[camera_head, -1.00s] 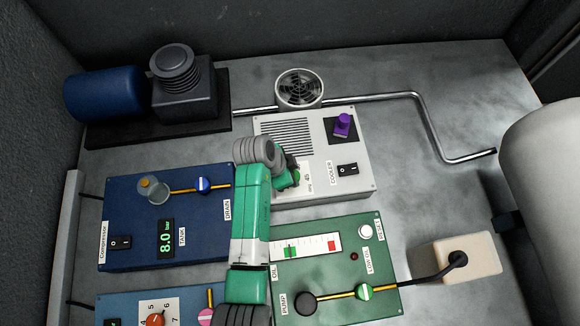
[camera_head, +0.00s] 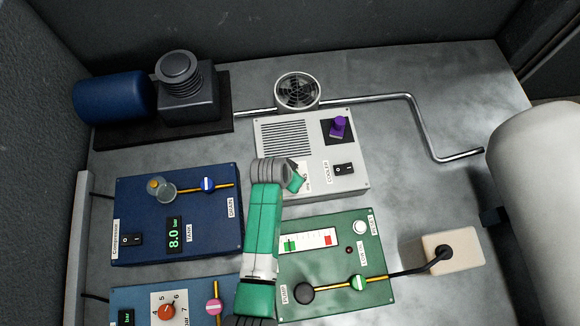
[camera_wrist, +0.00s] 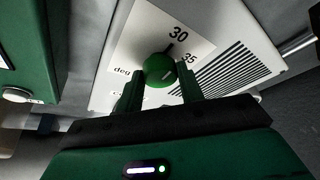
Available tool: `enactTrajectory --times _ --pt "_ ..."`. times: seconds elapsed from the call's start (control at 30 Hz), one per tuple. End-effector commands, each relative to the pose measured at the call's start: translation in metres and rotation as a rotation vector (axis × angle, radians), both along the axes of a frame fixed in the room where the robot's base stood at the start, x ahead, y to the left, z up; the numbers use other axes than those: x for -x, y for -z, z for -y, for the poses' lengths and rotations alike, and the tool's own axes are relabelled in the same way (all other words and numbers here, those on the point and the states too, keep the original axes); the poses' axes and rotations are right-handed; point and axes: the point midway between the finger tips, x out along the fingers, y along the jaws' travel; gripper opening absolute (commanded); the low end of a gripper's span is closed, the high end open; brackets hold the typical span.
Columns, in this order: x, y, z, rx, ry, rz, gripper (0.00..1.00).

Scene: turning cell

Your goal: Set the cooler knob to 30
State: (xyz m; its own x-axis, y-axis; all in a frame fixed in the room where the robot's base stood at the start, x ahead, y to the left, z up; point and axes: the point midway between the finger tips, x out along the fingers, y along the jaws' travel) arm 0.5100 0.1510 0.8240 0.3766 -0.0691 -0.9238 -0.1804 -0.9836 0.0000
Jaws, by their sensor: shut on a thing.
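The cooler knob (camera_wrist: 159,68) is a green ball-like knob on a white dial plate (camera_wrist: 138,38) in the wrist view. The numbers 30 and 35 show beside it, and a dark mark lies between the knob and the 30. My gripper (camera_wrist: 158,84) is shut on the knob, one finger on each side. In the head view the white cooler box (camera_head: 350,183) stands at the centre, and my arm hides the knob and most of its dial.
The cooler box also carries a purple knob (camera_head: 339,127), a black rocker switch (camera_head: 344,169) and a vent grille (camera_head: 284,138). A green oil panel (camera_head: 375,293) lies in front and a blue compressor panel (camera_head: 145,253) to the left. A fan (camera_head: 297,91) stands behind.

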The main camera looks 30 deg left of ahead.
Motion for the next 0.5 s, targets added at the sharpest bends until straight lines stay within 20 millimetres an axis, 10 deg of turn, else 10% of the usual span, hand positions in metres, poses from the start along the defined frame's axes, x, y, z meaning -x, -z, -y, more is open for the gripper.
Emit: enactTrajectory --times 0.47,0.5 --pt "-0.0002 -0.0001 0.0001 0.000 -0.013 0.001 0.15" --pt "-0.0002 -0.0001 0.0001 0.000 -0.013 0.000 0.41"
